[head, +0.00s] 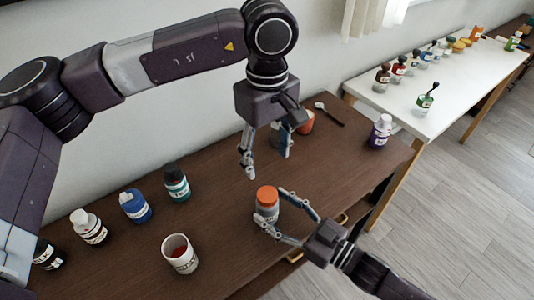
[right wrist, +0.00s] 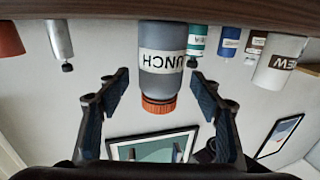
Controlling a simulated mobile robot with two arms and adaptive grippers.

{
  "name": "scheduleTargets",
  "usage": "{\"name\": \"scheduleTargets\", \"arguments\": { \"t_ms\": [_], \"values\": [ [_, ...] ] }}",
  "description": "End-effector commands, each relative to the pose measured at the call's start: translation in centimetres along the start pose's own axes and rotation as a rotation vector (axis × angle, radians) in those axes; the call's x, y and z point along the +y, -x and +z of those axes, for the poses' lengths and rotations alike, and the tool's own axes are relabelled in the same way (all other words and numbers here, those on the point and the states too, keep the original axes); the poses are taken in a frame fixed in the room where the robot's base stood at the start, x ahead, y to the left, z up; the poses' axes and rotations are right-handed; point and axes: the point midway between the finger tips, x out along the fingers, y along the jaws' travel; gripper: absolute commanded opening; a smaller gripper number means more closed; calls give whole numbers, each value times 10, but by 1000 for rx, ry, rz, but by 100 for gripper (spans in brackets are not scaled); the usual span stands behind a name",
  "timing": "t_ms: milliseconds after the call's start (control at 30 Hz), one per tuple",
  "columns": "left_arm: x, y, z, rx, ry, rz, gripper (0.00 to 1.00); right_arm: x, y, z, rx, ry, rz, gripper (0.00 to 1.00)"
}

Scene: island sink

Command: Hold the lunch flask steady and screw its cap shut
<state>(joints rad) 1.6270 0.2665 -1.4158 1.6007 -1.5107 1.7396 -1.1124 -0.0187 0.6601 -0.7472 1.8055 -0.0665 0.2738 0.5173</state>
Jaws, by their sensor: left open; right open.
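The lunch flask (head: 267,213) stands upright on the brown table, grey with a white label. Its orange cap (head: 267,194) sits on top; how tight it is I cannot tell. My right gripper (head: 271,207) is open, its fingers around the flask body from the lower right. In the right wrist view, which is upside down, the flask (right wrist: 163,45) stands beyond and between the spread fingertips, with the ridged cap (right wrist: 158,105) pointing down. My left gripper (head: 266,164) is open and empty, pointing down above and behind the flask.
A white cup (head: 180,256) with red inside stands left of the flask. Several bottles, including a teal one (head: 177,184) and a blue one (head: 135,207), line the back left.

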Motion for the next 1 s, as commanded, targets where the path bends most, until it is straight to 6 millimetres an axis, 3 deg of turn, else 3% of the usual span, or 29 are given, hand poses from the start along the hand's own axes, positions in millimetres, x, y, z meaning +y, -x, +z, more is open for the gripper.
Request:
{"name": "scheduleTargets", "arguments": {
  "t_ms": [200,433,633,1000],
  "values": [
    [0,0,0,0,0,0,55,-1,49,2,-7,-2,0,60],
    [0,0,0,0,0,0,55,0,84,1,-4,-1,0,60],
    [0,0,0,0,0,0,55,0,96,0,0,-1,-1,60],
    [0,0,0,0,0,0,55,0,97,0,0,0,-1,60]
  ]
}}
